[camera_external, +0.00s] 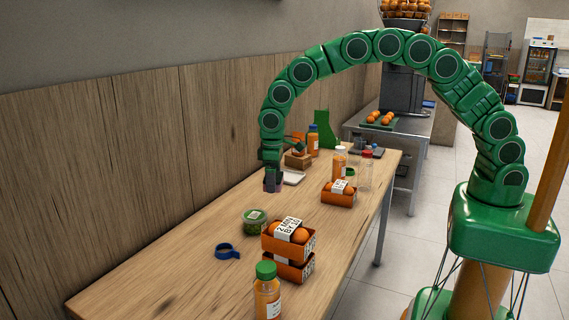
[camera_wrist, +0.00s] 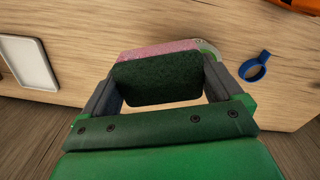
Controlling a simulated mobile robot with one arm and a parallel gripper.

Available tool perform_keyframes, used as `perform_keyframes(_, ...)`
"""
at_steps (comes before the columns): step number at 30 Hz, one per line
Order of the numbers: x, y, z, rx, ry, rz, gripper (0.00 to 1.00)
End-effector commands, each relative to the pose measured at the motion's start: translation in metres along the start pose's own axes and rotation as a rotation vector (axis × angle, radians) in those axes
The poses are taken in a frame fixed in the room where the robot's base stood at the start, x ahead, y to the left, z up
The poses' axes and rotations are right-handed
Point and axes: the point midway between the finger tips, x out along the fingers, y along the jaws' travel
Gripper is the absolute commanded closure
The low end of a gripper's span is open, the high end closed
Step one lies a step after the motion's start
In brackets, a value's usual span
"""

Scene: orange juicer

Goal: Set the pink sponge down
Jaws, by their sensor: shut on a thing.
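The pink sponge (camera_wrist: 158,49) is between the two fingers of my gripper (camera_wrist: 161,66) in the wrist view. Its dark green scouring side (camera_wrist: 158,80) faces the camera, with a pink strip along the far edge. The fingers are shut on its two ends. In the external view my gripper (camera_external: 272,182) points down over the wooden table (camera_external: 190,275), near the wall side. The sponge is small and mostly hidden there. Wood shows around the sponge in the wrist view; I cannot tell the exact gap to the tabletop.
A white tray (camera_external: 293,177) lies just behind my gripper; it also shows in the wrist view (camera_wrist: 32,62). A green-lidded tub (camera_external: 254,221), a blue ring (camera_external: 227,252) and stacked orange boxes (camera_external: 289,250) stand nearer. Bottles (camera_external: 340,163) stand farther back. The near-left tabletop is bare.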

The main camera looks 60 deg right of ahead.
Motion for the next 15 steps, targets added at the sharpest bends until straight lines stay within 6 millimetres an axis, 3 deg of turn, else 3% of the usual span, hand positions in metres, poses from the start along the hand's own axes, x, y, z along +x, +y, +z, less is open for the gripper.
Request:
perform_keyframes(6, 0.003, -0.066, -0.029, -0.084, 0.003, -0.002, 0.39)
perform_keyframes(15, 0.005, -0.162, -0.051, -0.198, 0.004, -0.007, 0.39)
